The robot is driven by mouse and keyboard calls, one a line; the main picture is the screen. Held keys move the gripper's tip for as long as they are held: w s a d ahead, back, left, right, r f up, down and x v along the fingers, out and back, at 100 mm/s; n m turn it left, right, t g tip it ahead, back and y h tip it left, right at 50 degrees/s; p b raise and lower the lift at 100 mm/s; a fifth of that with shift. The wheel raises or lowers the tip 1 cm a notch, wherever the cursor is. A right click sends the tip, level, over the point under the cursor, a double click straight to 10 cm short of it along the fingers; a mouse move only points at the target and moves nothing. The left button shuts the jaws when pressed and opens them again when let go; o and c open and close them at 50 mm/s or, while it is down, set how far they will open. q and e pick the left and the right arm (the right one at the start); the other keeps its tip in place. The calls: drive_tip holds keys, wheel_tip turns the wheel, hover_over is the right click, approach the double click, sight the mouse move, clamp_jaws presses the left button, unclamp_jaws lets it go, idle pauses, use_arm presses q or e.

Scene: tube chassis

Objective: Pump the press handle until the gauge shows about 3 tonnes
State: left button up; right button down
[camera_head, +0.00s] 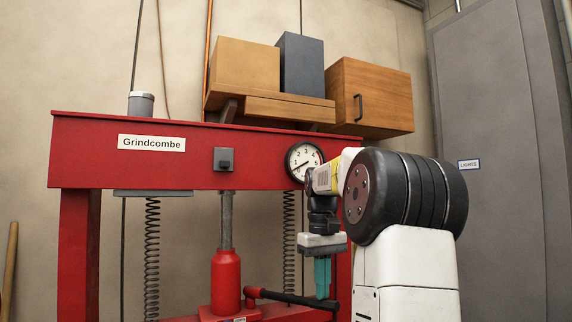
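The red press (80,150) stands at the left, with a "Grindcombe" label on its top beam. The round gauge (304,162) is on the right part of the beam. Its needle seems to point to the lower left, near the low end, but it is small to read. A red jack (226,280) stands under the ram. The dark press handle (292,298) runs right from the jack's base, nearly level. My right gripper (322,278) points down, its teal fingertips at the handle's right part. Whether they grip it cannot be told. My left gripper is not in view.
Two springs (152,260) hang under the beam. Above, a wall shelf (270,105) holds boxes beside a wooden cabinet (370,98). A grey door or locker (490,130) stands at the right. My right arm covers the space right of the gauge.

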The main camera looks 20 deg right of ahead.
wheel_tip(320, 180, down, 7)
drive_tip(key=shift+f, duration=0.2)
idle(3.1)
wheel_tip(320, 180, up, 11)
drive_tip(key=shift+r, duration=0.1)
idle(0.6)
idle(0.3)
wheel_tip(320, 180, up, 5)
drive_tip(key=shift+f, duration=0.1)
idle(0.4)
drive_tip(key=s+a+f+t+y, duration=0.2)
drive_tip(key=s+a+f+t, duration=0.4)
drive_tip(key=s+a+f, duration=1.1)
drive_tip(key=shift+s, duration=0.45)
